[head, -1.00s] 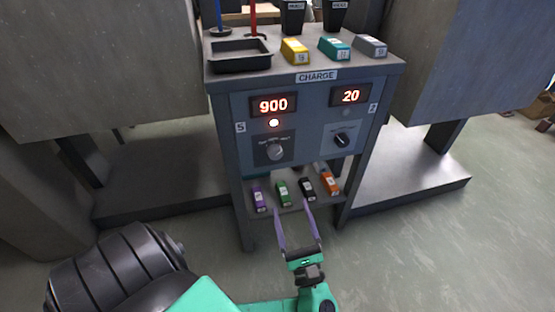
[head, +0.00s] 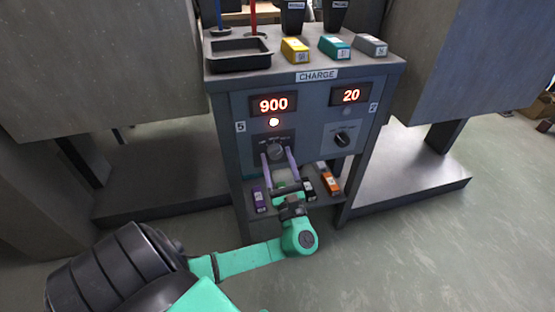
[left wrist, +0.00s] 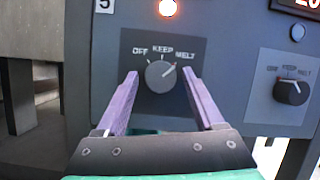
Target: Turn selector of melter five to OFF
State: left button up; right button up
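The selector of melter five (head: 275,149) is a grey round knob on a dark plate under the lit 900 display. In the left wrist view the knob (left wrist: 160,76) has OFF, KEEP and MELT marked above it, and its white pointer line aims up and right, toward MELT. My left gripper (head: 277,154) is open with its purple fingers toward the panel. In the left wrist view its fingertips (left wrist: 160,73) stand left and right of the knob, with a gap on each side. Contact does not show. My right gripper is not in view.
A second selector (left wrist: 291,91) sits to the right under the 20 display (head: 351,95). Several coloured blocks lie on the shelf below. A black tray (head: 240,66) and more blocks stand on top.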

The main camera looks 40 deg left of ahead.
pick_arm(q)
grip_shut()
jog(key=shift+f, duration=0.1)
